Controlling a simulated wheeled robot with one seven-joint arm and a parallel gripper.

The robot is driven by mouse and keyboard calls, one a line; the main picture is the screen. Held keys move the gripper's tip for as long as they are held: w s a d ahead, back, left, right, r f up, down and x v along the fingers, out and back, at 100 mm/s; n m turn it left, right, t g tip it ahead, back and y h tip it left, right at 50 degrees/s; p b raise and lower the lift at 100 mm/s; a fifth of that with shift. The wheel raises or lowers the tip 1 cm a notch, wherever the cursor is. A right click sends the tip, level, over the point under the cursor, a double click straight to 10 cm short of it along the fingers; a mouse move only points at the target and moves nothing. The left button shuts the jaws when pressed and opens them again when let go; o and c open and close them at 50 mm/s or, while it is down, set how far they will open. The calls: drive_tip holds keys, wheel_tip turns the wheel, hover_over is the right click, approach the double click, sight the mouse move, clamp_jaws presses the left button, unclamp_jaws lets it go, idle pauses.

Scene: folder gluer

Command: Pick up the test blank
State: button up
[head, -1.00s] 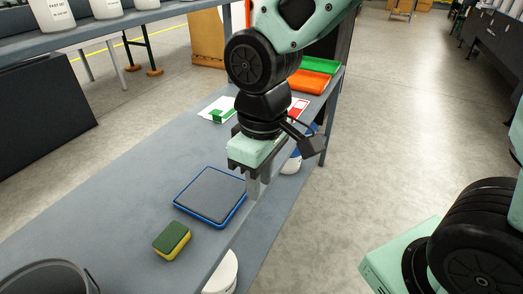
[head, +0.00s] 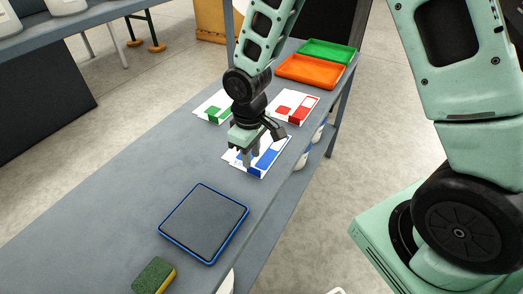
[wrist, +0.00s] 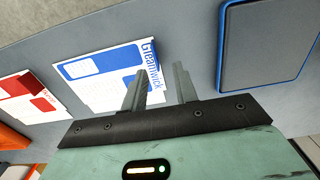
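Three flat printed blanks lie on the grey table; I cannot tell which one is the test blank. The blue-and-white blank (head: 262,160) is closest to my gripper (head: 251,159), which hangs over its left part and hides some of it. In the wrist view this blank (wrist: 108,76) carries the word "Gleamwick" along one edge. My gripper (wrist: 159,82) is open and empty, its two fingers apart beside that lettered edge. The red-and-white blank (head: 293,106) lies farther back on the right, and the green-and-white blank (head: 214,107) farther back on the left.
A blue-rimmed dark grey pad (head: 205,224) lies nearer on the table, with a green-and-yellow sponge (head: 154,275) in front of it. An orange tray (head: 310,71) and a green tray (head: 327,50) stand at the far end. The table's left side is clear.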

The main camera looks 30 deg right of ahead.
sight(253, 166)
drive_tip(key=shift+w+d+f+p, duration=0.15)
drive_tip(key=shift+f+p, duration=0.1)
drive_tip(key=shift+f, duration=1.2)
drive_tip(key=shift+w+d+f+p, duration=0.1)
drive_tip(key=shift+f+p, duration=0.1)
drive_tip(key=shift+f, duration=1.25)
clamp_jaws()
